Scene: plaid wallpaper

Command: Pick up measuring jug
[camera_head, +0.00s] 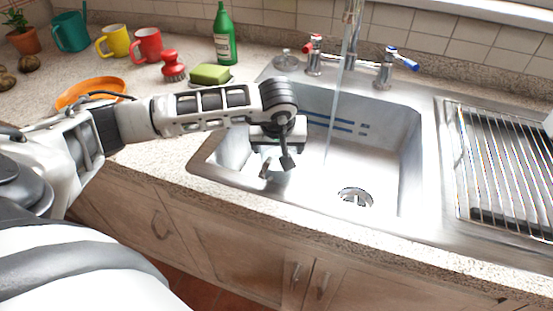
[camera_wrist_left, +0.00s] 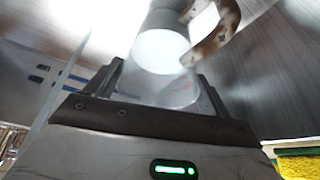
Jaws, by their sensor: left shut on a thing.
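My left gripper (camera_head: 277,164) reaches down into the left part of the sink basin and is shut on the measuring jug (camera_head: 280,178). The jug is clear and hard to make out in the head view, mostly hidden below the gripper. In the left wrist view the see-through jug (camera_wrist_left: 172,88) sits between my two fingers, with a pale round part and a curved brownish piece beyond it. I cannot tell whether it touches the basin floor. My right gripper is not in view.
The steel sink (camera_head: 385,150) has walls around the gripper, with a drain (camera_head: 355,198) to the right. A thin water stream (camera_head: 333,115) falls just right of the gripper. A green sponge (camera_head: 210,74), red brush (camera_head: 173,68), green bottle (camera_head: 224,38) and orange plate (camera_head: 90,92) stand behind my arm.

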